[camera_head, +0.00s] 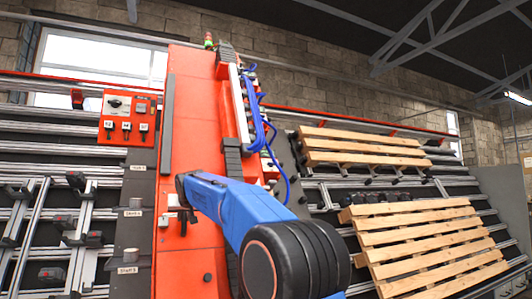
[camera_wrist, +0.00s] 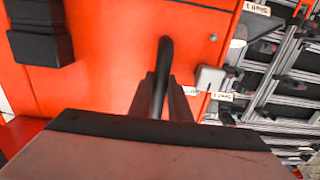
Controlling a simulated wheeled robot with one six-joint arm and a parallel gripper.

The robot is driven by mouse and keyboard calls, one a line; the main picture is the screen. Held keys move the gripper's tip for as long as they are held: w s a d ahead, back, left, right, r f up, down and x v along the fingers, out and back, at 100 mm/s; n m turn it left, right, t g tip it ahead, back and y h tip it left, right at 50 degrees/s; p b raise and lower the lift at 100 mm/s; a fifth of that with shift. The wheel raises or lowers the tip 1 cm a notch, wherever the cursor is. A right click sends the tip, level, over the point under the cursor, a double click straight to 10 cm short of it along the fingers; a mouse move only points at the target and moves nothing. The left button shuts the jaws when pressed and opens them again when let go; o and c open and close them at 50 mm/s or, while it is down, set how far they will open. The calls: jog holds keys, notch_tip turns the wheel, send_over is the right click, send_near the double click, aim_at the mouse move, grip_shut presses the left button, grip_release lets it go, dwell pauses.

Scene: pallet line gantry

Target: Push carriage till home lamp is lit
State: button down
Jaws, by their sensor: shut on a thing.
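The carriage (camera_head: 188,110) is a tall orange-red upright panel in the middle of the head view. It also fills much of the wrist view (camera_wrist: 110,60). In the wrist view my gripper (camera_wrist: 162,88) is shut on a black bar handle (camera_wrist: 165,55) on the orange face. In the head view my blue arm reaches to the carriage's lower part, and the grip itself is mostly hidden. A small green and red lamp (camera_head: 209,40) sits at the top of the carriage. I cannot tell whether it is the home lamp or whether it is lit.
An orange control box (camera_head: 128,117) with switches hangs left of the carriage. Blue hoses (camera_head: 262,125) run down its right side. Wooden pallets (camera_head: 425,240) lie on the sloped rack at right. Grey rails with clamps (camera_head: 55,235) fill the left.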

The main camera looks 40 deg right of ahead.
jog(key=shift+s+d, duration=0.2)
jog(key=shift+d, duration=0.6)
dwell(0.4)
jog(key=shift+w+a, duration=0.2)
jog(key=shift+a, duration=0.5)
dwell(0.8)
jog(key=shift+d, duration=0.2)
dwell(0.3)
jog(key=c, duration=1.2)
grip_release()
jog(key=shift+d, duration=0.1)
jog(key=shift+s, duration=0.1)
jog(key=shift+s+r, duration=0.1)
jog(key=v, duration=0.9)
jog(key=shift+s+a+r, duration=0.15)
jog(key=shift+s+a, duration=0.1)
